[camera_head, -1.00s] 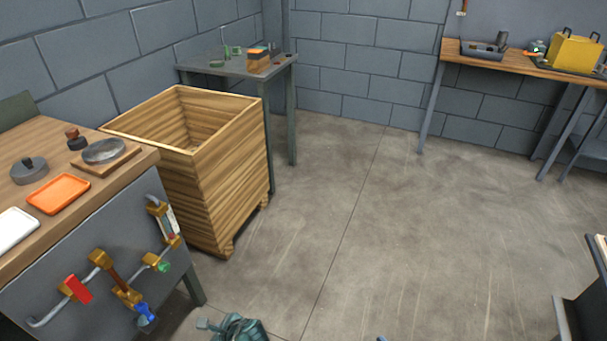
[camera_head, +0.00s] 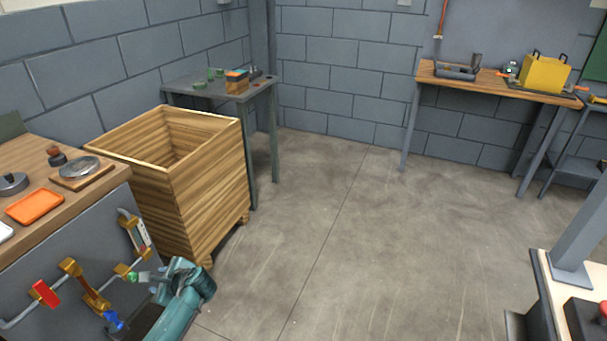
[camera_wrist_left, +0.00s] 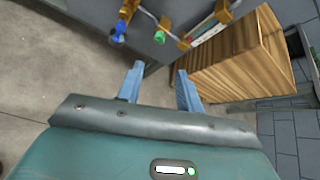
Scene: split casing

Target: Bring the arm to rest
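My left arm comes up from the bottom of the head view, with its teal wrist and left gripper (camera_head: 148,277) in front of the grey side of the wooden-topped workbench (camera_head: 112,190). In the left wrist view the two blue fingers of this gripper (camera_wrist_left: 158,85) stand apart with nothing between them. The tip in the head view overlaps a green-tipped tool on the bench rail, but the wrist view shows a gap from it. My right gripper is not in view.
A slatted wooden crate (camera_head: 215,185) stands right of the bench. Tools hang from a rail (camera_head: 55,284) on the bench side. A grey table (camera_head: 205,90) and a wooden-topped table (camera_head: 495,84) stand at the walls. The middle floor (camera_head: 350,230) is clear.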

